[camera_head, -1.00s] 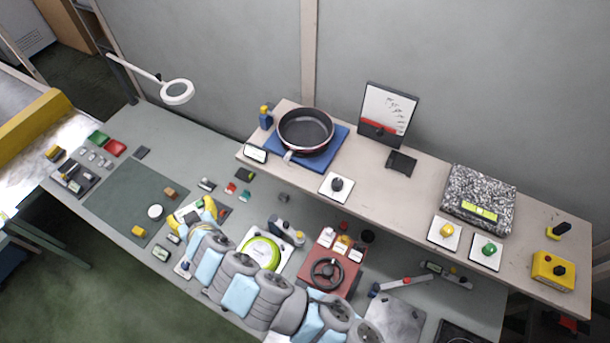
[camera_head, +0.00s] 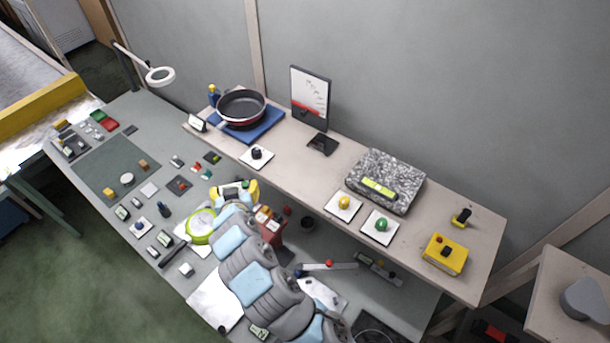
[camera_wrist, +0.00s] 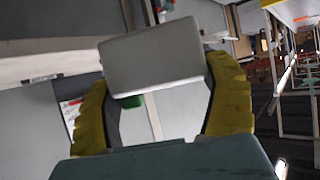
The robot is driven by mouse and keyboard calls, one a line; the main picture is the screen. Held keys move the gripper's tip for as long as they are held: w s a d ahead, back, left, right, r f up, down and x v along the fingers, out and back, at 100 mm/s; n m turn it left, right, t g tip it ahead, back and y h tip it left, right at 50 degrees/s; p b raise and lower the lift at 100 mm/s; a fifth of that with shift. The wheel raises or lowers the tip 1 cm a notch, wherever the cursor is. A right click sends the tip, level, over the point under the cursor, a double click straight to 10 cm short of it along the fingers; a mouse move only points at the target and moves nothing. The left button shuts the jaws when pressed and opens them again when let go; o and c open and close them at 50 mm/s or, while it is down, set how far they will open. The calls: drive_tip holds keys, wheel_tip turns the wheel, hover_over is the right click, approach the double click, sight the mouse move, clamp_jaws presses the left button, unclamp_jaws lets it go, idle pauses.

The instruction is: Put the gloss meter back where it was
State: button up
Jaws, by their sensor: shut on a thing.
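My gripper (camera_head: 234,192) has yellow fingers and is shut on a small pale grey box, which I take to be the gloss meter (camera_wrist: 155,60). The box is gripped between both fingers in the wrist view, where my gripper (camera_wrist: 162,85) fills the middle. In the head view, the held box shows only in part between the fingers, above the bench near the front edge of the raised shelf. The head view does not clearly show its height above the bench.
The raised shelf (camera_head: 285,152) holds a pan (camera_head: 241,107) on a blue mat, a speckled stone block (camera_head: 400,182) and buttons on white plates.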

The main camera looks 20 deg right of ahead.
drive_tip(key=w+d+r+m+g+h+b, duration=0.2)
drive_tip(key=w+d+r+m+h+b, duration=0.25)
drive_tip(key=d+r+b, duration=0.3)
drive_tip(key=s+r+m+g+h+b, duration=0.4)
drive_tip(key=s+m+b, duration=0.1)
drive_tip(key=s+m, duration=0.15)
drive_tip(key=shift+n, duration=0.4)
drive_tip(key=p+x, duration=0.1)
drive_tip(key=x, duration=0.4)
drive_tip(key=p+x, duration=0.1)
drive_tip(key=x, duration=0.4)
drive_tip(key=s+f+x, duration=0.1)
drive_tip(key=x, duration=0.4)
drive_tip(key=shift+w+d+p, duration=0.15)
drive_tip(key=shift+p, duration=0.25)
drive_tip(key=shift+w+d+f, duration=0.2)
drive_tip(key=shift+d+f, duration=0.15)
drive_tip(key=shift+f, duration=0.3)
wheel_tip(320, 180, down, 3)
drive_tip(key=shift+r+p, duration=0.1)
drive_tip(key=shift+p, duration=0.7)
drive_tip(key=shift+f+b, duration=0.3)
drive_tip(key=shift+b, duration=0.05)
